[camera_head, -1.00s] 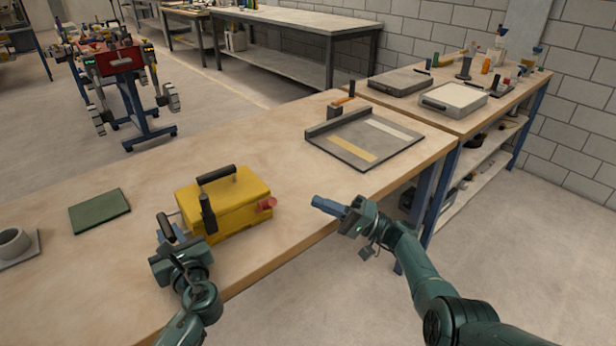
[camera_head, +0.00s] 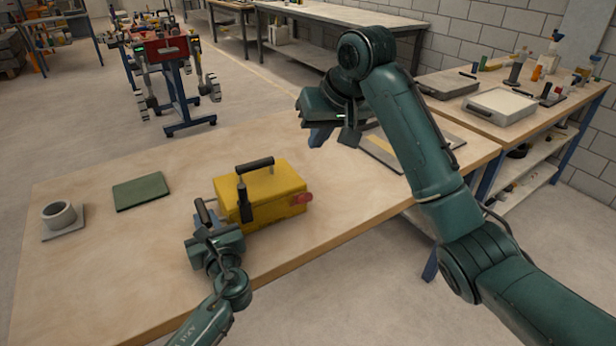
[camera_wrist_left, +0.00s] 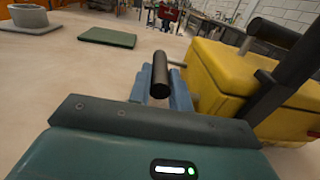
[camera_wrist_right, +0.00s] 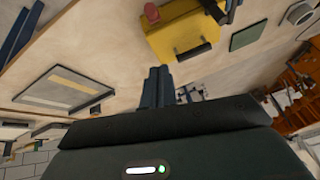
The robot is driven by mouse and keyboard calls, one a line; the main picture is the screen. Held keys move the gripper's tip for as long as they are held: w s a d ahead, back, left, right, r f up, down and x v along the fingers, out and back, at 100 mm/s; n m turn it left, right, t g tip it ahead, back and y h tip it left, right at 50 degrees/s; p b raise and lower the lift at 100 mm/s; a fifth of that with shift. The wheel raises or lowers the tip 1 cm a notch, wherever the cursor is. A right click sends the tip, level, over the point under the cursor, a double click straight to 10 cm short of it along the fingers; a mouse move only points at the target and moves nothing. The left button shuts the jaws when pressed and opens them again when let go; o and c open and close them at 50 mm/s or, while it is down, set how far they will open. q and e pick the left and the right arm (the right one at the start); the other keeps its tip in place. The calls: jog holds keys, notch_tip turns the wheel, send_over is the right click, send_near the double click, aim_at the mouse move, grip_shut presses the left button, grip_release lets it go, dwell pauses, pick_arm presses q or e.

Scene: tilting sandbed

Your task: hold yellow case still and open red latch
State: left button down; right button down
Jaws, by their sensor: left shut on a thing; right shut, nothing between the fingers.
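The yellow case (camera_head: 276,187) stands on the wooden table with a black handle (camera_head: 254,165) on top and a dark upright bar (camera_head: 242,203) at its front. The red latch (camera_head: 303,198) sticks out of its right end; it also shows in the right wrist view (camera_wrist_right: 151,12). My left gripper (camera_head: 209,222) is at the case's left end, shut on a black side grip (camera_wrist_left: 160,82); the fingers partly hide behind it. My right gripper (camera_head: 318,137) is shut and empty, raised above the table beyond the case's right end, apart from the latch.
A green mat (camera_head: 141,191) and a grey cup on a plate (camera_head: 59,214) lie left of the case. A grey tray (camera_wrist_right: 65,90) lies to the right, partly hidden by my right arm in the head view. The table's front edge runs close before the case.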

send_over(311, 194)
jog(key=w+a, duration=0.1)
jog(key=w, duration=0.4)
notch_tip(311, 194, down, 8)
jog(key=shift+s+d+f, duration=0.1)
jog(key=shift+s+f, duration=1.4)
jog(key=shift+s, duration=0.05)
jog(key=shift+d, duration=0.1)
jog(key=shift+s+d+f+t, duration=0.2)
jog(key=shift+s+f+t, duration=0.3)
jog(key=shift+s+f, duration=0.15)
pick_arm(q)
jog(key=shift+a, duration=0.1)
pick_arm(e)
jog(key=shift+s+d+f, duration=0.1)
jog(key=shift+s+f, duration=0.1)
jog(key=shift+s, duration=0.15)
jog(key=shift+f, duration=0.1)
jog(key=shift+w, duration=0.1)
